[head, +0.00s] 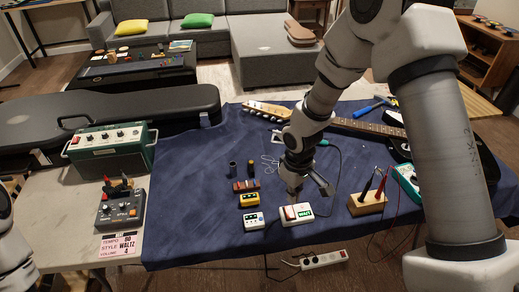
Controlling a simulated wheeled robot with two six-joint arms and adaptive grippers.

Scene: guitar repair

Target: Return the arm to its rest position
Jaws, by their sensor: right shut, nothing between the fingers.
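My right arm reaches in from the right and bends down over the blue cloth on the table. My right gripper (294,196) is shut and empty. It points down just above and behind a small white box (305,211) with a reddish-brown part and a green label. The gripper's tips overlap the box's back edge in the picture, so I cannot tell whether they touch it. A part of my left arm shows at the lower left edge; my left gripper is out of the frame.
A dark electric guitar (365,128) lies behind, partly hidden by my arm. A wooden block (367,205) with probes and a green meter (407,181) stand right. Yellow (249,200) and white (254,221) pedals stand left. A green amplifier (110,145) and guitar case (120,115) lie further left.

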